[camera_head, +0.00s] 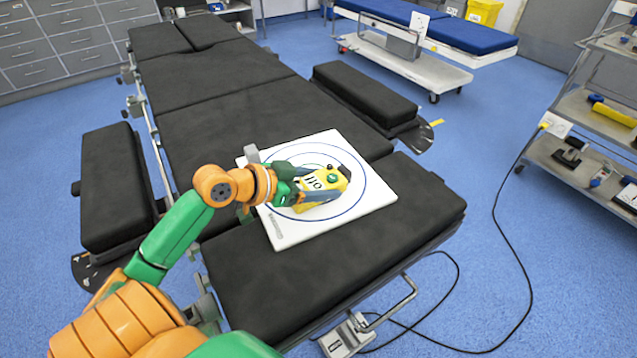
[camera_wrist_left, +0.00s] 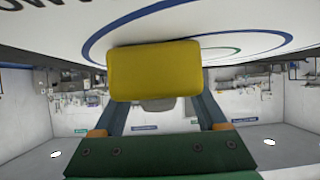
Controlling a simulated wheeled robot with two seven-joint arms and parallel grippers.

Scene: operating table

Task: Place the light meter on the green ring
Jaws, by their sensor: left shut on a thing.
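The light meter (camera_head: 312,182) is a yellow block with a pale display of dark digits and a small green spot. My left gripper (camera_head: 318,191) is shut on it, one finger along each side, over the middle of the white board (camera_head: 370,200). In the left wrist view the light meter (camera_wrist_left: 155,70) shows as a plain yellow face between the fingers, close to the board. Part of the green ring (camera_wrist_left: 222,51) shows beside it, inside a blue ring (camera_wrist_left: 275,38). The meter hides much of the green ring. Whether the meter touches the board is unclear. My right gripper is out of view.
The board lies on the black padded operating table (camera_head: 285,290). Black side pads (camera_head: 365,92) flank the table. A shelf trolley (camera_head: 580,165) stands at the right, with a black cable on the blue floor. The table's near end is clear.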

